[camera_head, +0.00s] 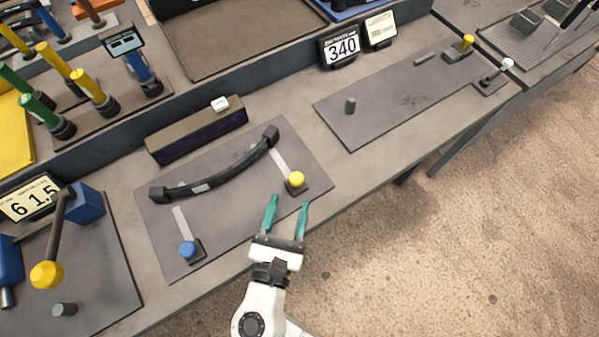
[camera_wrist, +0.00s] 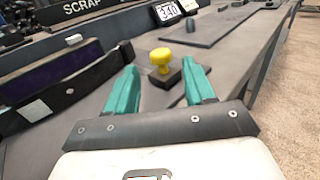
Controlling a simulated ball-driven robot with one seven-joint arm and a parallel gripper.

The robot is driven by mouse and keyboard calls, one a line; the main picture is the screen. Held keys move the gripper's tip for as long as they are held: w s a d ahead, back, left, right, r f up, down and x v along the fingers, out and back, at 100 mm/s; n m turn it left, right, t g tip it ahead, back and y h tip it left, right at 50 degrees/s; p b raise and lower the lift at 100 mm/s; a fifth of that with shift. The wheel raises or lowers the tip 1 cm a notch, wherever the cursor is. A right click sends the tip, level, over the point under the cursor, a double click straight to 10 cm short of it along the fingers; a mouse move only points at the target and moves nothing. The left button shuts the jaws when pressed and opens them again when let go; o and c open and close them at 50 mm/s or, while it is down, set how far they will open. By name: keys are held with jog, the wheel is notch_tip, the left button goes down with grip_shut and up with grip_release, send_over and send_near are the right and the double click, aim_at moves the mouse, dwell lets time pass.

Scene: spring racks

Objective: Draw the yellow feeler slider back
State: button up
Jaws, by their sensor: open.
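The yellow feeler slider (camera_head: 296,179) has a round yellow knob on a dark block at the near end of a pale slot, on the grey plate (camera_head: 230,245). A curved dark bar (camera_head: 220,176) spans the plate beyond it. The blue slider (camera_head: 188,250) sits at the near end of the other slot. My gripper (camera_head: 286,208) is open and empty, its teal fingers pointing toward the yellow slider from the near side. In the wrist view the yellow slider (camera_wrist: 161,58) appears between and beyond the fingertips, with no clear contact.
A lever with a yellow ball (camera_head: 46,274) stands at left. A dark box with a white button (camera_head: 220,103) lies behind the bar. Another plate (camera_head: 375,105) with a small peg and a yellow knob (camera_head: 466,41) is at right. Open floor lies in front of the bench.

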aim_at(295, 184)
jog(key=w, duration=0.3)
jog(key=w+d, duration=0.1)
jog(key=w, duration=0.3)
jog(key=shift+w+d+p, duration=0.15)
jog(key=shift+d+p, duration=0.05)
jog(key=shift+p, duration=0.2)
grip_shut()
